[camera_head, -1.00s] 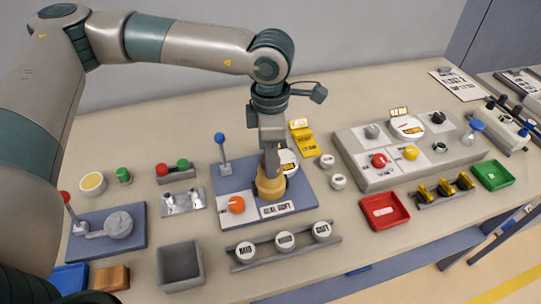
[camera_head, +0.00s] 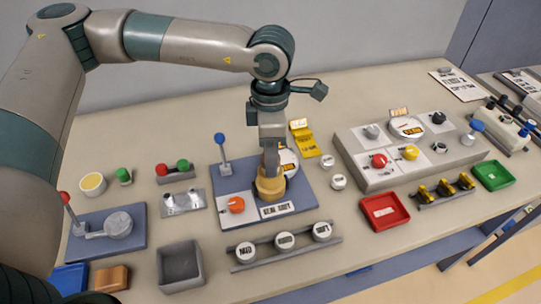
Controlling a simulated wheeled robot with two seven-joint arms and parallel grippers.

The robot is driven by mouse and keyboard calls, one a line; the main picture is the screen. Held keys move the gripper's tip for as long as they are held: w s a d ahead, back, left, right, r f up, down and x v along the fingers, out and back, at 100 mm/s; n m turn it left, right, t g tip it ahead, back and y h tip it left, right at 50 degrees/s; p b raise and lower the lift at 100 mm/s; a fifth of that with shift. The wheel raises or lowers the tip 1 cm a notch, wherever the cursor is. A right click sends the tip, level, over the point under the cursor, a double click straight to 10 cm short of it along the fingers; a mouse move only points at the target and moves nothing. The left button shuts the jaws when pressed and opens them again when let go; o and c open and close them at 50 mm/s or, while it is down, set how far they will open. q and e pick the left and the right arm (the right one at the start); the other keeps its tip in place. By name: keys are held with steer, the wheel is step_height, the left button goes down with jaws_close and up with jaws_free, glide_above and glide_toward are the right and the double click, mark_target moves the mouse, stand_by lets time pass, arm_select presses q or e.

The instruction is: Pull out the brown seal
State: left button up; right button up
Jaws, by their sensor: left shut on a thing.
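The brown seal (camera_head: 271,187) is a tan-brown round piece standing on the blue-grey plate (camera_head: 301,196) in the middle of the bench. My left gripper (camera_head: 270,172) points down from above and is shut on the top of the seal. The fingers hide part of the seal and part of the white dial behind it. I cannot tell whether the seal is lifted from its seat. My right gripper is not in view.
The plate also carries a blue-knobbed lever (camera_head: 221,152), an orange knob (camera_head: 236,205) and a label. A grey open box (camera_head: 181,264) and a rack of white caps (camera_head: 285,241) stand in front. A red tray (camera_head: 384,212) and control panel (camera_head: 357,158) are to the right.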

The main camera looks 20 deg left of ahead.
arm_select(q)
steer(key=shift+r, duration=0.15)
steer(key=shift+r+p, duration=0.4)
steer(key=shift+r, duration=1.65)
